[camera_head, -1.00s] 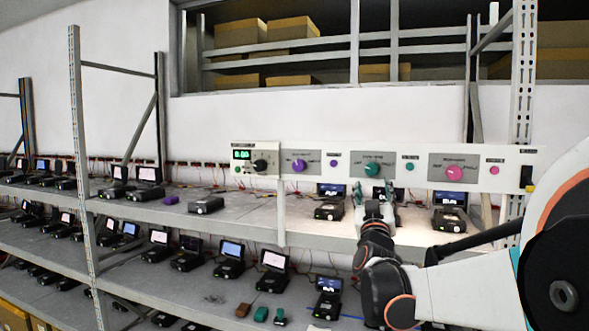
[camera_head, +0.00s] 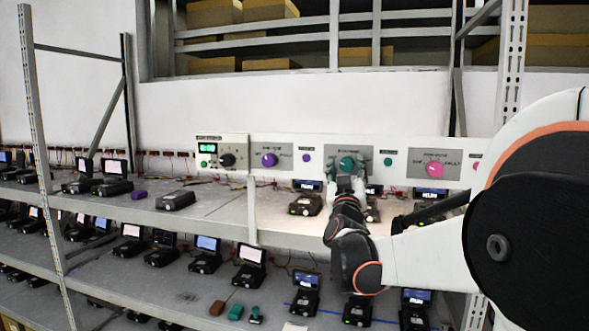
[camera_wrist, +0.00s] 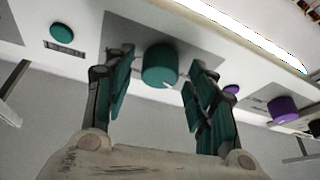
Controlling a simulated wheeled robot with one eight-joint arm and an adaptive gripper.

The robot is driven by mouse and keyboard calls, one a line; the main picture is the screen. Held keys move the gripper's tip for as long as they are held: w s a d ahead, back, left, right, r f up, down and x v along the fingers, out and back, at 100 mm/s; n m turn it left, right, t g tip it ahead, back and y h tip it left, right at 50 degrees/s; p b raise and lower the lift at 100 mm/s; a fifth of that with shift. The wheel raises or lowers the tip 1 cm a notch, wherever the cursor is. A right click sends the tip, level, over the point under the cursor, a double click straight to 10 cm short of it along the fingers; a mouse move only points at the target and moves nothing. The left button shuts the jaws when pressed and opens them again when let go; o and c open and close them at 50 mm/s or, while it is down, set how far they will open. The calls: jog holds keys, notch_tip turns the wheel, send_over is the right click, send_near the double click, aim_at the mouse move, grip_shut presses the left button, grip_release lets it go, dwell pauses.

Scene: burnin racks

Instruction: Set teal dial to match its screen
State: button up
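The teal dial (camera_head: 347,164) sits on a grey plate in the white panel, left of a magenta dial and right of a purple dial. In the wrist view the teal dial (camera_wrist: 160,65) has a pale pointer mark at its lower right edge. My gripper (camera_head: 345,183) is at the dial's lower side. In the wrist view its two teal-padded fingers (camera_wrist: 161,80) are open, one on each side of the dial, with gaps visible. A device screen (camera_head: 374,190) below the dial is mostly hidden by my gripper, and its text cannot be read.
A purple dial (camera_head: 269,160) and a magenta dial (camera_head: 435,169) flank the teal one. A small teal button (camera_head: 388,162) is close to its right. A black knob (camera_head: 228,160) sits by a green display (camera_head: 207,148). Devices with screens line the shelves below. A rack upright (camera_head: 512,70) stands at the right.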

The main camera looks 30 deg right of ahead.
jog(key=c, duration=0.8)
jog(key=shift+m, duration=0.4)
jog(key=m, duration=0.1)
jog(key=m+g+h+b, duration=0.1)
jog(key=shift+w+a+f+m+h+b, duration=0.1)
jog(key=shift+f+m+h+b, duration=0.05)
jog(key=shift+m+h+b, duration=0.2)
jog(key=m+g, duration=0.1)
jog(key=m, duration=0.1)
jog(key=m+g+h+b, duration=0.1)
jog(key=m, duration=0.2)
jog(key=shift+w+a+m+g+h, duration=0.1)
jog(key=shift+m+g+h, duration=0.15)
jog(key=shift+g, duration=0.05)
jog(key=m+g, duration=0.2)
jog(key=m, duration=0.1)
jog(key=m+g+h+b, duration=0.1)
jog(key=m, duration=0.3)
jog(key=shift+w+a+r+m+g, duration=0.1)
jog(key=shift+w+r+m+g, duration=0.1)
jog(key=shift+m+g, duration=0.15)
jog(key=m+g, duration=0.1)
jog(key=m, duration=0.2)
jog(key=m+g+y, duration=0.1)
jog(key=m+g, duration=0.1)
jog(key=m, duration=0.2)
jog(key=shift+r+p, duration=0.15)
jog(key=shift+p, duration=0.2)
jog(key=shift+m, duration=0.25)
